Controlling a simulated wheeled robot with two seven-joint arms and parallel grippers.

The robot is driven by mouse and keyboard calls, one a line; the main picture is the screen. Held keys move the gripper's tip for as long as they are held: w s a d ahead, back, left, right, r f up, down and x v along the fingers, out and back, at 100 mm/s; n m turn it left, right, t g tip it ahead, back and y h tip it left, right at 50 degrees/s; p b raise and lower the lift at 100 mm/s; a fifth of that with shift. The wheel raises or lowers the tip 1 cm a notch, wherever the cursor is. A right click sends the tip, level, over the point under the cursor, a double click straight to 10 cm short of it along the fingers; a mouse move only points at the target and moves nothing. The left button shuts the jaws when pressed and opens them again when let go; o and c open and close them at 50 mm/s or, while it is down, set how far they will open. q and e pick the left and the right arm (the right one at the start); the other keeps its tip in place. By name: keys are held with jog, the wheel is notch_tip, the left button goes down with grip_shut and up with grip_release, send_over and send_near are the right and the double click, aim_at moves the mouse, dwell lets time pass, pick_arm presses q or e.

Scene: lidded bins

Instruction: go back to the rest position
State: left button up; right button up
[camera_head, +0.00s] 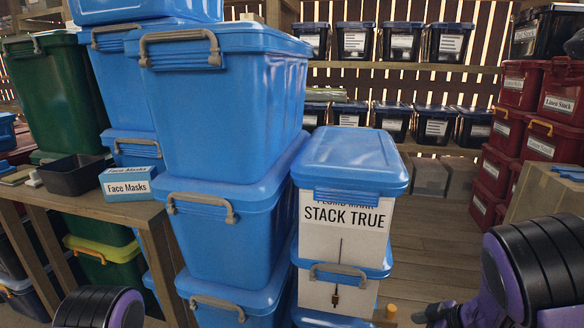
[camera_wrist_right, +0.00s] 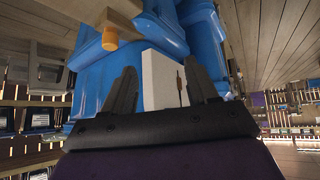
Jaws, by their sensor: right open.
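My right gripper (camera_wrist_right: 160,64) is open, with its two dark fingers apart in the right wrist view. Nothing is clearly held between them; a white panel (camera_wrist_right: 161,80) and blue bins (camera_wrist_right: 90,80) show beyond. In the head view my right arm comes in at the lower right, and the dark gripper end (camera_head: 432,314) shows at the bottom edge, right of the bin with the "STACK TRUE" sign (camera_head: 343,217). Only a dark, purple-edged link of my left arm shows at the bottom left. My left gripper is out of view.
Tall stacks of blue lidded bins (camera_head: 232,115) stand close in front. A wooden table (camera_head: 120,212) at left holds a dark tray (camera_head: 72,178) and a Face Masks box (camera_head: 126,186). Red bins (camera_head: 562,92) are stacked at right. Open plank floor (camera_head: 432,225) lies between.

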jog(key=s+f+m+g+h+p, duration=0.1)
jog(key=s+m, duration=0.4)
jog(key=s, duration=0.5)
jog(key=s+f+m+h+p, duration=0.4)
jog(key=s+f+m+h, duration=0.1)
jog(key=s, duration=0.6)
jog(key=s+f+m+g+h+p, duration=0.1)
jog(key=s+f+m+h+p, duration=0.1)
jog(key=s+m, duration=0.4)
jog(key=s+f+h, duration=0.1)
jog(key=s+f, duration=0.1)
jog(key=s, duration=0.2)
jog(key=shift+s+f+m+g+p, duration=0.3)
jog(key=shift+s+f+m+p, duration=0.05)
jog(key=shift+s+f+m, duration=0.05)
dwell(1.9)
